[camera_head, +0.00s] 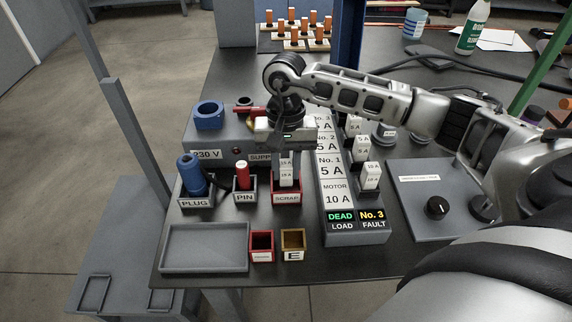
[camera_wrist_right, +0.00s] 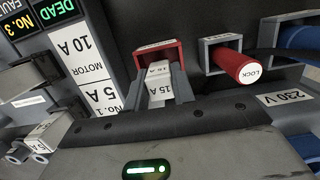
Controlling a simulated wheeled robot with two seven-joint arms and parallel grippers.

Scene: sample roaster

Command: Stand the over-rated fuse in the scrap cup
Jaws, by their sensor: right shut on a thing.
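The over-rated fuse, a white block marked 15 A (camera_wrist_right: 158,84), is between the fingers of my right gripper (camera_wrist_right: 157,92). In the head view the fuse (camera_head: 286,172) shows below the right gripper (camera_head: 286,160), which is shut on it and points down. The red-rimmed scrap cup (camera_head: 286,197) is directly under it. In the wrist view the cup's red rim (camera_wrist_right: 160,48) surrounds the fuse's far end, which seems to be inside the opening. The fuse's foot is hidden by the cup walls, so I cannot tell if it touches the bottom. My left gripper is not in view.
The PIN cup (camera_head: 243,198) with a red pin and the PLUG cup (camera_head: 196,199) with a blue plug stand left of it. The fuse panel (camera_head: 338,195) stands close on the right, showing DEAD and No. 3. An empty grey tray (camera_head: 205,248) lies in front.

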